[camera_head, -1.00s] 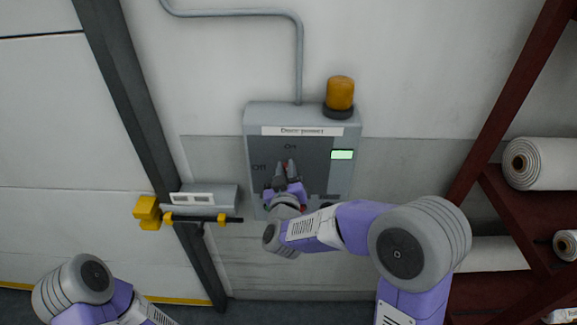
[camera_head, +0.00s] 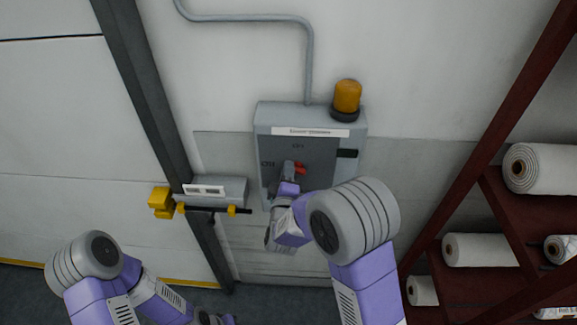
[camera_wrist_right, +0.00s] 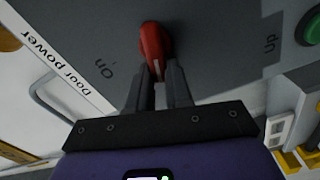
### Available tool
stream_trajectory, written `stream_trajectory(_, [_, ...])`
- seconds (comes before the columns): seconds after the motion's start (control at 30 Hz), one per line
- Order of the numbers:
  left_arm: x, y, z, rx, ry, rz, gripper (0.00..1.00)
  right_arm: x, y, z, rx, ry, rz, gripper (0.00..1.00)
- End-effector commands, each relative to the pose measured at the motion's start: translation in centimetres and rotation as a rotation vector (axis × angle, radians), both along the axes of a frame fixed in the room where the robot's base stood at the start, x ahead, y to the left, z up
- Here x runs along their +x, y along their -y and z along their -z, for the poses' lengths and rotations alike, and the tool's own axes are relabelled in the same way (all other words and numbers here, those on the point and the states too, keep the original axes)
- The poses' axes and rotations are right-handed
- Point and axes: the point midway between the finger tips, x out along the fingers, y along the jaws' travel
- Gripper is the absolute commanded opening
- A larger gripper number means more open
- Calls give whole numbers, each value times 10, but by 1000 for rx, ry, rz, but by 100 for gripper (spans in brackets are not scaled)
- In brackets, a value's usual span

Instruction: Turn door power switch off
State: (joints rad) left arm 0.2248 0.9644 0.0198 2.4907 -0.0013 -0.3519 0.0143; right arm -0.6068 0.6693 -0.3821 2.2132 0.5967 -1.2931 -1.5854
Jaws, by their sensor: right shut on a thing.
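The grey door power box (camera_head: 350,170) is fixed to the wall, with a "Door power" label (camera_head: 310,132) along its top. Its red switch handle (camera_head: 299,168) sits on the dark panel, with "On" above it and "Off" to its left. My right gripper (camera_head: 290,172) is shut on the red handle from below. In the right wrist view the handle (camera_wrist_right: 154,42) stands between the fingertips (camera_wrist_right: 158,76), and the "On" mark shows beside it.
An amber lamp (camera_head: 347,96) stands on the box. A grey bracket box (camera_head: 220,189) with yellow parts (camera_head: 161,201) sits to the left by the dark door post. A green button (camera_wrist_right: 313,28) shows in the wrist view. A red shelf with white rolls (camera_head: 540,168) stands at the right.

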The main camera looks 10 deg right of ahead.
Motion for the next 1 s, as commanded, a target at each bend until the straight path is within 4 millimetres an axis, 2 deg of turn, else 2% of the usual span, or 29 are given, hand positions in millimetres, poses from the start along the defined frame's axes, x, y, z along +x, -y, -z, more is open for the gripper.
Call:
stream_trajectory(0.4, [0, 0, -17, 0, 0, 0, 43, 0, -2, 6, -238, -68, -1, 0])
stream_trajectory(1.0, [0, 0, -20, 0, 0, 0, 43, 0, -1, 9, -296, -86, 2, 0])
